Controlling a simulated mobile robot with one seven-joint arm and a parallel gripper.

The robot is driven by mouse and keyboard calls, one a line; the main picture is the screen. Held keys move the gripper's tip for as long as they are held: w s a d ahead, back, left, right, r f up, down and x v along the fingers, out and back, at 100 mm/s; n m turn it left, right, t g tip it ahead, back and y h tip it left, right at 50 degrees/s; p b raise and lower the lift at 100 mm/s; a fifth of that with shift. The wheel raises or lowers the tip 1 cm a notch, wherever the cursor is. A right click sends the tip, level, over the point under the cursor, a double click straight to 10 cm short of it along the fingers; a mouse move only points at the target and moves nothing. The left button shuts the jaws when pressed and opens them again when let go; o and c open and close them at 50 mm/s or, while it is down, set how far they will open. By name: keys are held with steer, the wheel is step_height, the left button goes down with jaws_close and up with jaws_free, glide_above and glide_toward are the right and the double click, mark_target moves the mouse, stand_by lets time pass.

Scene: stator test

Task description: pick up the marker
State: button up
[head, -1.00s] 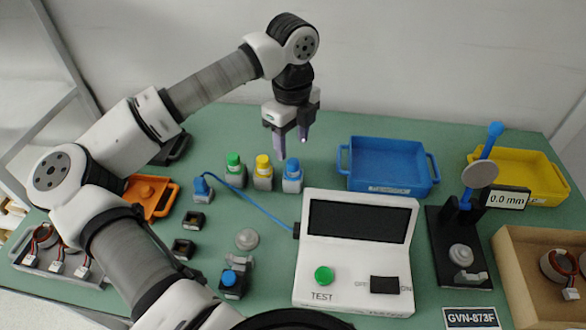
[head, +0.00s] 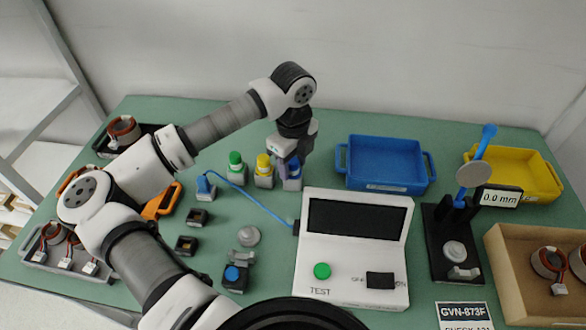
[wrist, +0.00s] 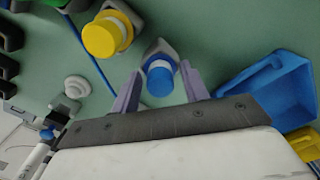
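Three capped markers stand upright in a row in grey holders: a green-capped one (head: 235,160), a yellow-capped one (head: 264,166) and a blue-capped one (head: 292,183). The task does not say which marker is meant. My gripper (wrist: 160,88) is open, its two purple fingers on either side of the blue-capped marker (wrist: 160,80) in the wrist view. Gaps show between the fingers and the cap there. In the head view my gripper (head: 288,168) partly hides that marker. The yellow cap (wrist: 104,38) is left of the fingers in the wrist view.
A blue tray (head: 341,160) stands right of the markers, with a yellow tray (head: 550,190) beyond. The test box (head: 352,275) is in front; its blue cable (head: 250,198) runs past the markers. A gauge stand (head: 440,255) and a cardboard box (head: 505,275) are at the right.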

steer(key=c, duration=0.8)
steer(key=shift+c, duration=0.2)
steer(key=shift+r, duration=0.1)
step_height(320, 180, up, 20)
steer(key=b, duration=0.3)
steer(key=shift+s+d, duration=0.1)
steer(key=shift+s, duration=0.05)
